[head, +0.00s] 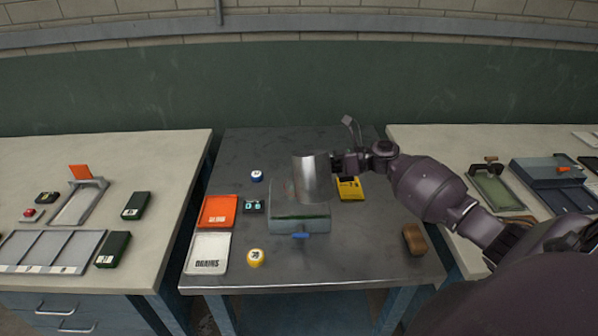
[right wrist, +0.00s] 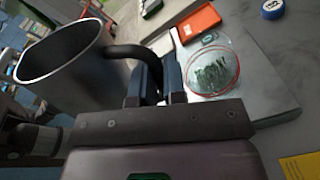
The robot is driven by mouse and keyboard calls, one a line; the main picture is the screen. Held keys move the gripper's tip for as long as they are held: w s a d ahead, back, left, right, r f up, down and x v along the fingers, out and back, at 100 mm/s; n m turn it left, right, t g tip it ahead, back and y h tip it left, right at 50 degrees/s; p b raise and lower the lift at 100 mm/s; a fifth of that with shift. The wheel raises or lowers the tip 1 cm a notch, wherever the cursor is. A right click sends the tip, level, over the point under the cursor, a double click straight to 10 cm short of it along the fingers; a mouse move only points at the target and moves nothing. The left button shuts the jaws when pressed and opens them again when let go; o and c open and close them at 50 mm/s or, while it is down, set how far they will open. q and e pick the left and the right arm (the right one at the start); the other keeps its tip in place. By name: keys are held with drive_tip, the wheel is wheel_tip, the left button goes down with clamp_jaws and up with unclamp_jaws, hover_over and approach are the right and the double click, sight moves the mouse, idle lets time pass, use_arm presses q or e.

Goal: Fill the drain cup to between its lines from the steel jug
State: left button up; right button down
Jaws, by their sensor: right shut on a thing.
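The steel jug (head: 311,177) is up at the middle of the dark table, close to upright. My right gripper (head: 343,163) is shut on its dark handle (right wrist: 128,54). In the right wrist view the jug's open mouth (right wrist: 62,48) shows at the left; I cannot see any water inside. A clear round cup (right wrist: 212,72) with a red ring and green matter under or in it seems to be the drain cup. In the head view its clear wall (head: 281,190) is partly hidden by the jug. Its level cannot be read. My left gripper is not in view.
A grey-green box (head: 299,222) with a blue knob (head: 301,236) stands in front of the jug. An orange tray (head: 218,211), a white tray (head: 208,253) and a small display (head: 254,207) lie left. A yellow device (head: 349,188) and brown brush (head: 414,239) lie right.

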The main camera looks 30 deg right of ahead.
drive_tip(key=shift+w+r+m, duration=0.2)
drive_tip(key=shift+r+m, duration=0.1)
drive_tip(key=shift+w+d+f+g, duration=0.1)
drive_tip(key=shift+f+g, duration=0.15)
drive_tip(key=shift+g, duration=0.05)
drive_tip(key=shift+w+m+b, duration=0.25)
drive_tip(key=shift+m+b, duration=0.25)
drive_tip(key=shift+m, duration=0.1)
drive_tip(key=shift+s+r+m+g, duration=0.1)
drive_tip(key=shift+s+m+g, duration=0.05)
drive_tip(key=shift+m+g, duration=0.15)
drive_tip(key=shift+m, duration=0.4)
